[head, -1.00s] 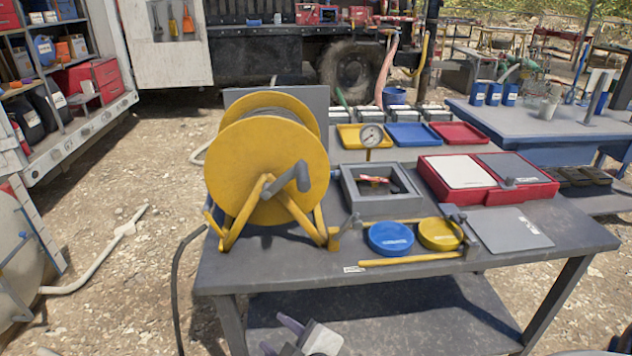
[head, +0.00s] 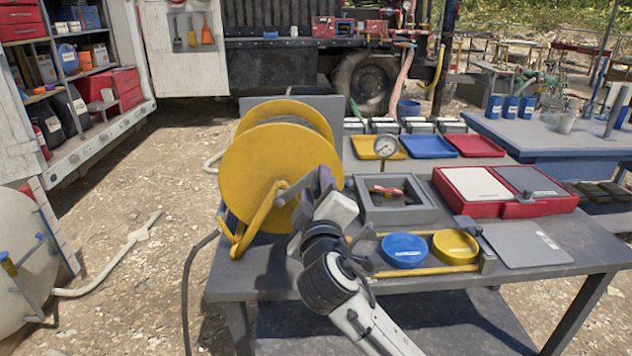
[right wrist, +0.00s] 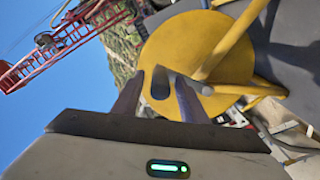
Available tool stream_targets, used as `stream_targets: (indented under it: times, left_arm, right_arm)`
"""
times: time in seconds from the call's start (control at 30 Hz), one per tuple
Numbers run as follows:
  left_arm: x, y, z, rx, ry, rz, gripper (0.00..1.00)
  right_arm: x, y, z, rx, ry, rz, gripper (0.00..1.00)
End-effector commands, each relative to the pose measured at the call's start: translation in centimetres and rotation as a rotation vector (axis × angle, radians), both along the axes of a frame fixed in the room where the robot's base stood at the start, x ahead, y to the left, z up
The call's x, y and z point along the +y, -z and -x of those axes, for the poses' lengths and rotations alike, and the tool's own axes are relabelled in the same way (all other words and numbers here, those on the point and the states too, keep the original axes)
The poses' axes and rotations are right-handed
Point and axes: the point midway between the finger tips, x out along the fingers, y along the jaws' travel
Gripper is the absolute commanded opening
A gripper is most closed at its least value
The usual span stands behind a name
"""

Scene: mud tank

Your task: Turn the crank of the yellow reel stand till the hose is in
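The yellow reel stand (head: 270,165) stands at the left of the grey table, its round side plate facing me. Its grey crank (head: 291,189) is on the near side, partly hidden by my right gripper (head: 318,188). In the right wrist view, the grey crank handle (right wrist: 160,84) shows between the fingertips of my right gripper (right wrist: 158,92). The fingers are apart, with a gap visible on the handle's left; I cannot tell whether either touches it. A dark hose (head: 187,280) hangs off the table's left side toward the ground. My left gripper is not in view.
Right of the reel are a grey open box (head: 398,215) with a gauge above it, a blue round dish (head: 404,250), a yellow round dish (head: 455,246) and a red case (head: 535,208). A yellow rail runs along the front.

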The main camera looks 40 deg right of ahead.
Motion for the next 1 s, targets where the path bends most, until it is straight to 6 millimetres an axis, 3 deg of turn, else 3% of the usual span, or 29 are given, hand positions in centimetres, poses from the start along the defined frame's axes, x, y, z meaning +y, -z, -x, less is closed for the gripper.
stream_targets:
  times: [0.4, 0.43, 0.67, 1.0]
  left_arm:
    - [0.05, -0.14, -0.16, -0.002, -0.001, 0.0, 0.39]
    - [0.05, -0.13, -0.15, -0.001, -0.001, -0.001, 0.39]
    - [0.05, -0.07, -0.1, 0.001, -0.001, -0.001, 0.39]
    - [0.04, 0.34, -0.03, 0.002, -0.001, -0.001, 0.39]
  right_arm:
    - [-0.64, 0.04, -1.03, 0.0, -0.001, -0.002, 0.39]
    - [-0.63, 0.04, -1.02, 0.0, -0.001, -0.002, 0.37]
    - [-0.62, 0.06, -1.0, 0.0, -0.001, -0.001, 0.0]
    - [-1.1, 0.36, -1.04, -0.008, 0.006, -0.017, 0.0]
